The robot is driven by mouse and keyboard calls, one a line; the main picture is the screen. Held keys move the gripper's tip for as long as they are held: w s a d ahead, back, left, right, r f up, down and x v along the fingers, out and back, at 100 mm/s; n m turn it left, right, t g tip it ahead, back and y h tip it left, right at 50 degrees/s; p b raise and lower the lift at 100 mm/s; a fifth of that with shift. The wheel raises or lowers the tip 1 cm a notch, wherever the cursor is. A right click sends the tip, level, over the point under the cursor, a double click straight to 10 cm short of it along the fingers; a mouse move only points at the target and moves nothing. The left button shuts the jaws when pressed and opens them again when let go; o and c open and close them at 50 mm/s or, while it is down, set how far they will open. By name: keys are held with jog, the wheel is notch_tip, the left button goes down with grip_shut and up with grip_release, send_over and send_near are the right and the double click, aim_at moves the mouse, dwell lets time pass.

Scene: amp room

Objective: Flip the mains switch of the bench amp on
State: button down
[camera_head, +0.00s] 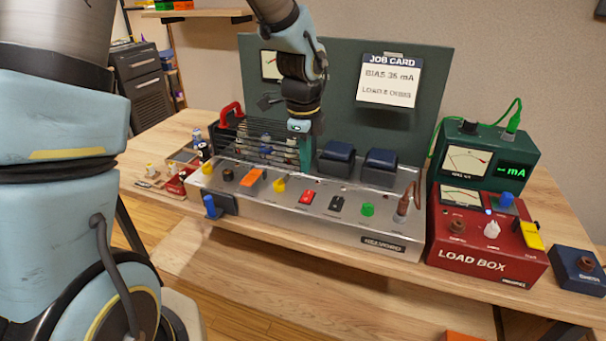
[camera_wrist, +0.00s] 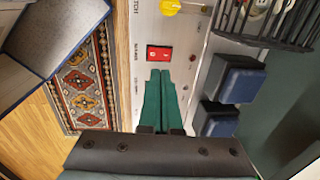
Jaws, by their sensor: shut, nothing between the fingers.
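The bench amp (camera_head: 330,225) is a long silver chassis on the wooden bench. Its mains switch is a red rocker (camera_head: 306,197) on the top panel; in the wrist view it (camera_wrist: 159,53) sits beside lettering that seems to read MAINS. My gripper (camera_head: 306,168) points down above the amp, behind the red rocker, with its green fingers together and empty. In the wrist view the fingertips (camera_wrist: 159,73) are just short of the rocker's near edge, apparently not touching it. I cannot tell which way the rocker is tipped.
Beside the rocker are a black switch (camera_head: 336,203), a green lamp (camera_head: 367,209), a yellow knob (camera_head: 279,184) and an orange part (camera_head: 252,180). Two dark blue-black blocks (camera_head: 337,158) (camera_head: 379,166) stand behind. A red load box (camera_head: 484,244) and green meter (camera_head: 484,153) stand right.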

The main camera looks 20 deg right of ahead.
notch_tip(320, 180, up, 6)
send_over(309, 191)
jog(key=s+a, duration=0.2)
jog(key=s, duration=0.1)
jog(key=shift+w+a+r+b, duration=0.15)
jog(key=shift+w+a+b, duration=0.05)
jog(key=shift+b, duration=0.1)
jog(key=n, duration=0.6)
jog(key=n+p, duration=0.1)
jog(key=n, duration=0.5)
jog(key=w+d+n+p, duration=0.1)
jog(key=n, duration=0.5)
jog(key=f+p, duration=0.1)
jog(key=f, duration=0.8)
jog(key=w+d+f+p, duration=0.1)
jog(key=f, duration=0.3)
jog(key=shift+w+f+p, duration=0.1)
jog(key=shift+f+p, duration=0.05)
jog(key=shift+p, duration=0.15)
jog(key=shift+f, duration=0.35)
jog(key=shift+d, duration=0.1)
